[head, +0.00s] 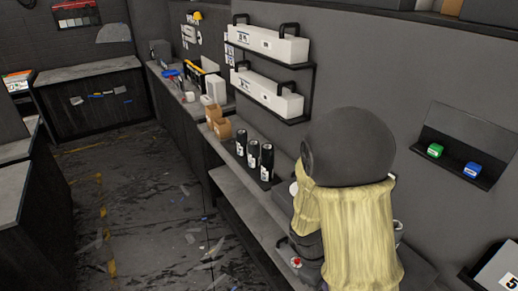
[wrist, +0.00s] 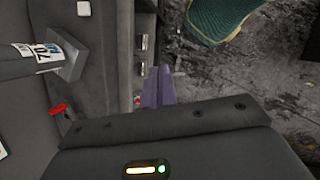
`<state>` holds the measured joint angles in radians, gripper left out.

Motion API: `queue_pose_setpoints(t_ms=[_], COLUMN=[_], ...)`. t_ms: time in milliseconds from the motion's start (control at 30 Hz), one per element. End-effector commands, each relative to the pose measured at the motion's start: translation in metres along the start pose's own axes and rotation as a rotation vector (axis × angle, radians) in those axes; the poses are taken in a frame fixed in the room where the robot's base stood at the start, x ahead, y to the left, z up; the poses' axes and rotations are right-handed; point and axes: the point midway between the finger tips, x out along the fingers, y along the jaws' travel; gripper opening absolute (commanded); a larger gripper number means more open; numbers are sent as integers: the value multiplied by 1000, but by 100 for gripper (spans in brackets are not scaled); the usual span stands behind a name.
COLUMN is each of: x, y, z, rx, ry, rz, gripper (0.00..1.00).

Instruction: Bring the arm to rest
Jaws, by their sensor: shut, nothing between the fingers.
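My gripper (wrist: 158,88) shows in the wrist view as two purple fingers side by side, closed together with nothing between them. Its dark housing, with a small yellow and green light, fills the bottom of that view. The fingers point past the edge of a dark surface and the dark, littered floor. In the head view, my arm, with a dark grey rounded joint and a pale yellow sleeve, stands in front of the right-hand wall and bench. It hides part of the bench, and I cannot make out the fingers there.
In the head view, a low shelf (head: 242,202) runs along the wall with black bottles (head: 253,156) above it. Wall racks hold white boxes (head: 269,45). A small ledge (head: 456,168) holds green and blue items. Open floor (head: 150,210) with scraps lies left.

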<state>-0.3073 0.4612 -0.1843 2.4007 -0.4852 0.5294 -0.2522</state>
Motion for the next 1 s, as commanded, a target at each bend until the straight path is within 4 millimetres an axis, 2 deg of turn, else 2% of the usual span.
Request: queue_pose_setpoints(t_ms=[300, 500, 1000], x=[-64, -91, -95], y=[-8, -7, -7], z=[15, 25, 26], rx=[571, 820, 859], ry=[335, 474, 494], rz=[-113, -159, -168], gripper=[0, 0, 0])
